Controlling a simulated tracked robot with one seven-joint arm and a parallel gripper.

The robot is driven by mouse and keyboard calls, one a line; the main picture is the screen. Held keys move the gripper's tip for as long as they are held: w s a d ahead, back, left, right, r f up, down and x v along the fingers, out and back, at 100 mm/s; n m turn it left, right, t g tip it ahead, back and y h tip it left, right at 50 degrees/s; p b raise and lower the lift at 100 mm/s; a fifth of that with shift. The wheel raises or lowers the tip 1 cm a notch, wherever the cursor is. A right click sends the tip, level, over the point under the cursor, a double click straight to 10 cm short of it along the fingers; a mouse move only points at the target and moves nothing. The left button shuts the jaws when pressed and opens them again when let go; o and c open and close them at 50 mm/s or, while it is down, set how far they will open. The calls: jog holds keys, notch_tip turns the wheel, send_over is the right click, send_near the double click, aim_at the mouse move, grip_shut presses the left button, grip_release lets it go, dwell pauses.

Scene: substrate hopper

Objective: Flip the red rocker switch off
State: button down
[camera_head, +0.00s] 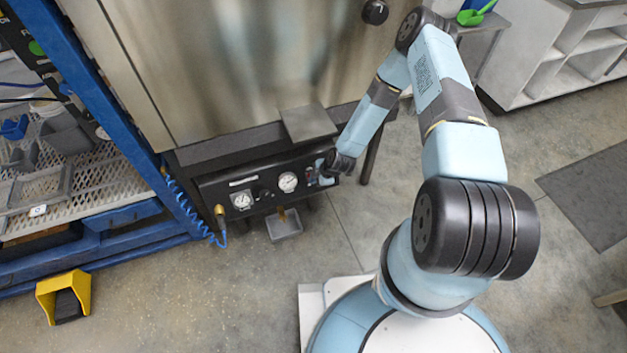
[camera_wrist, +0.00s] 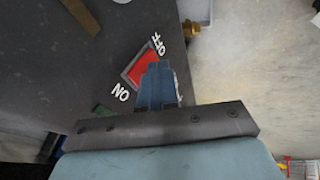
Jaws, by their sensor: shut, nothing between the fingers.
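The red rocker switch (camera_wrist: 140,69) sits in a dark frame on a black panel in the wrist view. A white OFF label is at its upper right end and a white ON label at its lower left end. My gripper (camera_wrist: 159,68) is shut and empty, its blue fingertips overlapping the right part of the switch; whether they touch it I cannot tell. In the head view my gripper (camera_head: 326,172) is at the right end of the black control panel (camera_head: 214,190). The switch cannot be made out there.
The panel carries two round gauges (camera_head: 288,182) and a brass fitting (camera_head: 220,211) with a blue coiled hose. A steel plate (camera_head: 308,123) juts out above the panel. A small grey tray (camera_head: 285,227) is below. A yellow pedal (camera_head: 64,297) stands on otherwise clear floor.

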jog(key=shift+w+f, duration=0.1)
jog(key=shift+r, duration=0.2)
jog(key=shift+r, duration=0.6)
dwell(0.3)
